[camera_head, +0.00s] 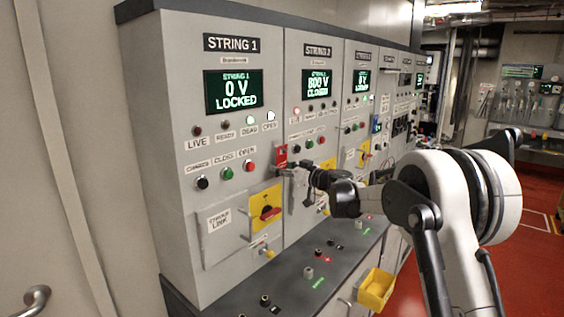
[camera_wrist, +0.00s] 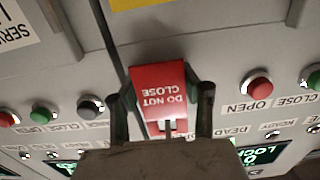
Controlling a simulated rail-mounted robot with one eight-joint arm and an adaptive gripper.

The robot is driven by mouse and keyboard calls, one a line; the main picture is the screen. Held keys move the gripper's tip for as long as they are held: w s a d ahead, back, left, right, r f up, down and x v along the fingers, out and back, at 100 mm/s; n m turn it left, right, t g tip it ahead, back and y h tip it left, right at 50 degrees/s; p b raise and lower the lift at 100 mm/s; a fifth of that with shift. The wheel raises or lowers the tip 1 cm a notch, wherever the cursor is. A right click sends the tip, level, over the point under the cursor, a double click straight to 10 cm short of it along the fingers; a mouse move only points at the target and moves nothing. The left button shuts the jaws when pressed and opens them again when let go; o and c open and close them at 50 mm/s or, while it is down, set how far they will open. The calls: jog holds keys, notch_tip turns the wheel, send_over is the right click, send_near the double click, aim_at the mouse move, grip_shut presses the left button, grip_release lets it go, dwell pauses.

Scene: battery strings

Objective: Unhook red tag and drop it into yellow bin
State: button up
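The red tag (camera_head: 281,156) hangs on the front of the cabinets, near the seam between STRING 1 and the second cabinet. In the wrist view the red tag (camera_wrist: 160,88) reads "DO NOT CLOSE" upside down, with a small pale metal piece at its lower end. My gripper (camera_wrist: 163,92) has one dark finger along each side of the tag. The fingertips are at its edges, but I cannot tell whether they press on it. In the head view my gripper (camera_head: 291,172) is at the tag. The yellow bin (camera_head: 376,289) is at the counter's front edge, lower right.
A dark counter (camera_head: 240,304) with several knobs and lights runs below the cabinets. A yellow plate with a red rotary handle (camera_head: 266,212) is below and left of the tag. Push buttons (camera_wrist: 257,86) flank the tag. Red floor (camera_head: 415,275) is open at right.

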jog(key=shift+c, duration=1)
jog(key=shift+r, duration=0.5)
jog(key=shift+d, duration=0.1)
jog(key=shift+b+v, duration=1.05)
jog(key=shift+v, duration=3.3)
jog(key=shift+s, duration=0.1)
